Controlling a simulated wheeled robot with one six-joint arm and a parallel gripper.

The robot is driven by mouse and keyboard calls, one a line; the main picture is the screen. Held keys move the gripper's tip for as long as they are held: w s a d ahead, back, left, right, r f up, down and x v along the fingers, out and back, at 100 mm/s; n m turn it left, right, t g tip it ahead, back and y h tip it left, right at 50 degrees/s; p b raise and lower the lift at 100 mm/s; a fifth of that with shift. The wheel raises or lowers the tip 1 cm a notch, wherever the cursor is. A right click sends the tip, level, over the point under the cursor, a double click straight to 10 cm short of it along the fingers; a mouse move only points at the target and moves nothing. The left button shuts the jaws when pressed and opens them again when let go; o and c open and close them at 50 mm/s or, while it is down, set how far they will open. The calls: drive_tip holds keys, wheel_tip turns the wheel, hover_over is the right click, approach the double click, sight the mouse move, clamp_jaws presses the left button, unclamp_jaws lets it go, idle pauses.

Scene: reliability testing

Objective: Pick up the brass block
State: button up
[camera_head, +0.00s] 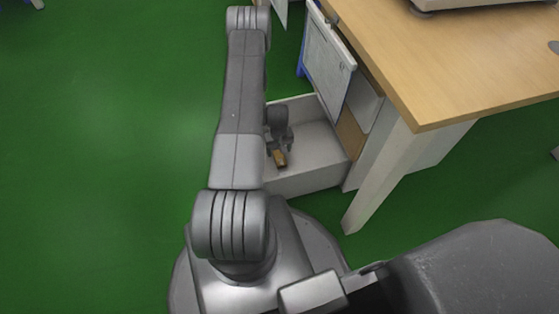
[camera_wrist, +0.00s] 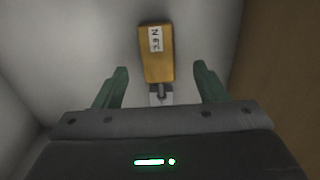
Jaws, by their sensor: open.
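The brass block (camera_wrist: 157,58) lies on the pale floor of an open drawer, with a white label near its far end and a small metal post at its near end. In the wrist view my gripper (camera_wrist: 162,80) is open, with one green finger on each side of the block's line. The fingers look apart from the block. In the head view the block (camera_head: 280,158) shows as a small brown patch inside the drawer (camera_head: 318,176), just below my gripper (camera_head: 279,145), which is partly hidden by my arm.
The drawer's walls stand close around my gripper. A brown wooden panel (camera_wrist: 286,80) is at the right in the wrist view. A wooden table (camera_head: 450,55) with a pale leg (camera_head: 378,178) stands to the right of the drawer. Green floor (camera_head: 110,150) is clear on the left.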

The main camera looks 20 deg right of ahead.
drive_tip(key=shift+d+f+b, duration=0.1)
drive_tip(key=shift+f+b, duration=1.1)
drive_tip(key=shift+f, duration=1.6)
drive_tip(key=shift+c, duration=0.4)
drive_tip(key=shift+r, duration=0.1)
clamp_jaws()
wheel_tip(320, 180, up, 10)
drive_tip(key=p, duration=0.4)
wheel_tip(320, 180, up, 15)
drive_tip(key=p, duration=0.5)
hover_over(280, 157)
drive_tip(key=w+a+r+b, duration=0.2)
drive_tip(key=w+a+r, duration=0.2)
drive_tip(key=a+r, duration=0.75)
drive_tip(key=w+a+r+b, duration=0.2)
drive_tip(key=w+a+r, duration=0.2)
drive_tip(key=a+r, duration=0.7)
wheel_tip(280, 157, up, 17)
drive_tip(key=s+p, duration=0.2)
drive_tip(key=p, duration=2.7)
drive_tip(key=shift+s+a+n, duration=0.3)
drive_tip(key=shift+s+a, duration=0.1)
